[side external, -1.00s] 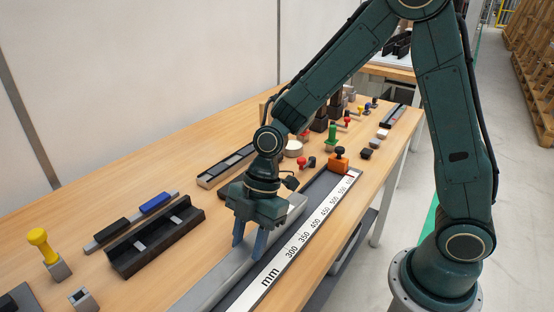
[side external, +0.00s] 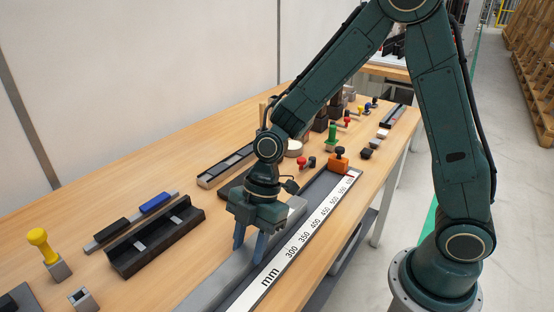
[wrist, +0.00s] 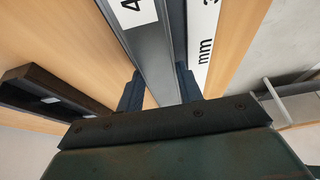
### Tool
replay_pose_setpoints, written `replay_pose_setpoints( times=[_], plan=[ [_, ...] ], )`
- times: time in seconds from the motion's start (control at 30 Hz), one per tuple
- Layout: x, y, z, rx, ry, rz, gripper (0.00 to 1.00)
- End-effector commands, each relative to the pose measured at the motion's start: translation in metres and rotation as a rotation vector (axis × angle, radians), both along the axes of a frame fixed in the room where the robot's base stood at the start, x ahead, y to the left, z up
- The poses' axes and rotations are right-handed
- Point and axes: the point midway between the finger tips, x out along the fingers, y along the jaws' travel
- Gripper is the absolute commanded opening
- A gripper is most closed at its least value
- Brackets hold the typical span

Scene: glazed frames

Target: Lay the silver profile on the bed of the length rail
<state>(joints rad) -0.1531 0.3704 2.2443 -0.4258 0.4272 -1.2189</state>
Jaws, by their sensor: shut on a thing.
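The silver profile (side external: 212,284) is a long grey bar, lying lengthwise along the length rail. My gripper (side external: 250,246) is shut on it, one finger on each side. In the wrist view the profile (wrist: 152,55) runs between the fingers of my gripper (wrist: 160,90) and carries a white label with a digit. The length rail's dark bed (side external: 238,291) shows as a strip between the profile and the white mm scale (side external: 305,240). The profile is over or on the bed; I cannot tell whether it touches. Its near end is cut off by the picture edge.
An orange stop (side external: 338,164) with a black knob stands at the rail's far end. A black tray (side external: 155,240), a blue-and-black bar (side external: 132,221) and a yellow-knobbed piece (side external: 43,246) lie left. Several small coloured knobs stand behind. Bare wood lies left of the profile.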

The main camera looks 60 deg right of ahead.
Motion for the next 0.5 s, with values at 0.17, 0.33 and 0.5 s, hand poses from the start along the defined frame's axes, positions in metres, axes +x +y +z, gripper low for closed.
replay_pose_setpoints(
  times=[0.17, 0.33, 0.5],
  plan=[
    [0.0002, 0.0002, -0.0016, 0.001, -0.001, 0.001, 0.50],
    [0.0001, 0.0001, -0.0017, 0.000, 0.000, 0.001, 0.61],
    [-0.0003, -0.0001, -0.0021, -0.001, 0.001, 0.000, 0.61]
  ],
)
